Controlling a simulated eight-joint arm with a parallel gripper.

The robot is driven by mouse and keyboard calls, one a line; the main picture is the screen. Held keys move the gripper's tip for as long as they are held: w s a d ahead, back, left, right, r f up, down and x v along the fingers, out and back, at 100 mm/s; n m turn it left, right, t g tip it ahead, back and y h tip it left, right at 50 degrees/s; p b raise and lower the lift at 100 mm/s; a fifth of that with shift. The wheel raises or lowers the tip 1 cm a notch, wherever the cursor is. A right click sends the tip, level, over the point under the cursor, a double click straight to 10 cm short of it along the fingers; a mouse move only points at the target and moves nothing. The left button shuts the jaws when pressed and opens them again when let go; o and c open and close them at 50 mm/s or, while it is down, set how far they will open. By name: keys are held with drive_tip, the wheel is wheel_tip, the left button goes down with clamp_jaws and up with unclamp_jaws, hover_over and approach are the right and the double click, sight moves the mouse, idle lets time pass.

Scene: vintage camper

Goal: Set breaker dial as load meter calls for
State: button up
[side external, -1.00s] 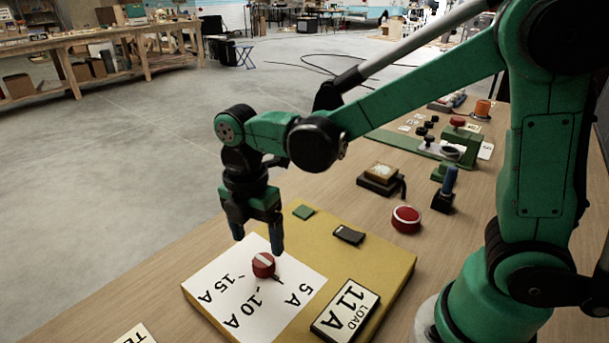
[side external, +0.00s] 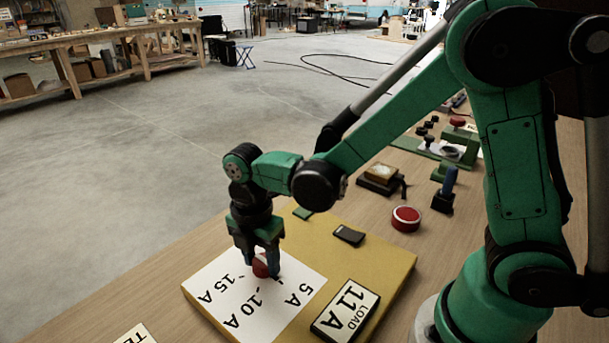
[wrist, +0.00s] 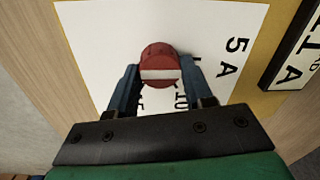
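The red breaker dial (side external: 260,267) has a white bar across its top and sits on a white scale sheet (side external: 216,275) marked 5 A, 10 A and 15 A. In the wrist view the dial (wrist: 160,52) shows its bar lying nearly level. The load meter (side external: 346,308) on the same yellow panel reads 11 A. My gripper (side external: 261,262) is down at the dial with one blue finger on each side. In the wrist view the fingers (wrist: 160,75) look closed against the dial's sides. The dial's pointer setting is hard to read.
The yellow panel (side external: 385,262) also carries a black rocker switch (side external: 349,235) and a green square (side external: 303,213). A red button (side external: 406,217) and a blue-handled lever (side external: 448,188) stand beside it on the wooden table. A white card (side external: 137,335) lies at the front.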

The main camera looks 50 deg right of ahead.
drive_tip(key=shift+m, duration=0.4)
clamp_jaws()
drive_tip(key=m, duration=0.4)
drive_tip(key=shift+m, duration=0.3)
drive_tip(key=m, duration=0.6)
drive_tip(key=shift+w+d+y, duration=0.1)
drive_tip(key=shift+y, duration=0.2)
drive_tip(key=m, duration=0.6)
drive_tip(key=shift+d+m, duration=0.1)
drive_tip(key=shift+m, duration=0.3)
drive_tip(key=m, duration=0.5)
drive_tip(key=shift+m+t, duration=0.3)
drive_tip(key=shift+t, duration=0.1)
drive_tip(key=o, duration=1.1)
unclamp_jaws()
drive_tip(key=shift+o, duration=0.2)
drive_tip(key=shift+d+r, duration=0.2)
drive_tip(key=shift+r, duration=2.65)
